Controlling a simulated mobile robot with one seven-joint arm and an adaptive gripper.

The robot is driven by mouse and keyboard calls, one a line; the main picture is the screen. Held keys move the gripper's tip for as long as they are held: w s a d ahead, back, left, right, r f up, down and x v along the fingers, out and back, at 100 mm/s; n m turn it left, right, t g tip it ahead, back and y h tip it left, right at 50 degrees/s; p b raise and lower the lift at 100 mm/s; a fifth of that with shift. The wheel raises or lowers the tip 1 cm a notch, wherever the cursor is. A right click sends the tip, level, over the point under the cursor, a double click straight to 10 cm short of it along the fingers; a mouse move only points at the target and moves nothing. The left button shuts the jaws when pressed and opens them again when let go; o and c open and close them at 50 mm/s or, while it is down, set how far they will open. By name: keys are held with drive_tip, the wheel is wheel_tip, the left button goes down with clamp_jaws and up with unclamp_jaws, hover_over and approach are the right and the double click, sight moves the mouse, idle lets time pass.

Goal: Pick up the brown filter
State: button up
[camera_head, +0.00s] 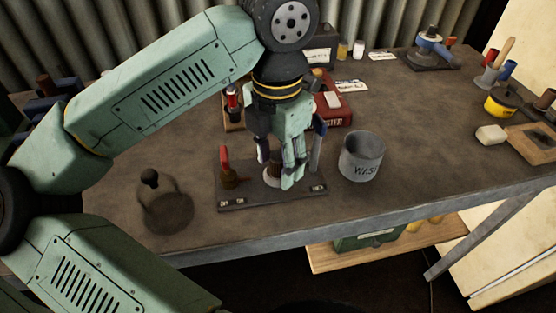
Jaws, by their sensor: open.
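My gripper (278,172) points down over a dark rectangular board (257,201) near the bench's front edge. Its fingers are apart. A small brown upright thing with a pale lower part (271,173) shows between and behind the fingers and is partly hidden by them. It looks like the brown filter, but I cannot tell for sure. I also cannot tell whether a finger touches it. A brown piece with a red handle (227,174) stands at the board's left end. A blue-grey upright bar (318,147) is just right of my gripper.
A grey bucket marked WASH (361,158) stands close on the right. A dark, round-based thing with a knob (164,206) is at left. A red box (337,108) is behind my gripper. Tools and a yellow tin (499,106) are farther right. The bench's right middle is clear.

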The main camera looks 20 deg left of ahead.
sight(277, 155)
drive_tip(key=shift+c, duration=0.2)
drive_tip(key=c, duration=1)
drive_tip(key=shift+o, duration=0.2)
drive_tip(key=shift+r, duration=0.1)
drive_tip(key=shift+r+p, duration=0.8)
drive_tip(key=shift+r, duration=0.8)
drive_tip(key=shift+d+r, duration=0.2)
drive_tip(key=shift+d, duration=0.1)
drive_tip(key=s+d, duration=0.2)
drive_tip(key=d, duration=0.5)
drive_tip(key=s+d+r, duration=0.1)
drive_tip(key=s+d, duration=0.2)
drive_tip(key=d, duration=0.4)
drive_tip(key=shift+d+r+b, duration=0.15)
drive_tip(key=shift+d+b, duration=0.15)
drive_tip(key=shift+b, duration=0.1)
drive_tip(key=shift+r, duration=0.15)
drive_tip(key=shift+r, duration=0.35)
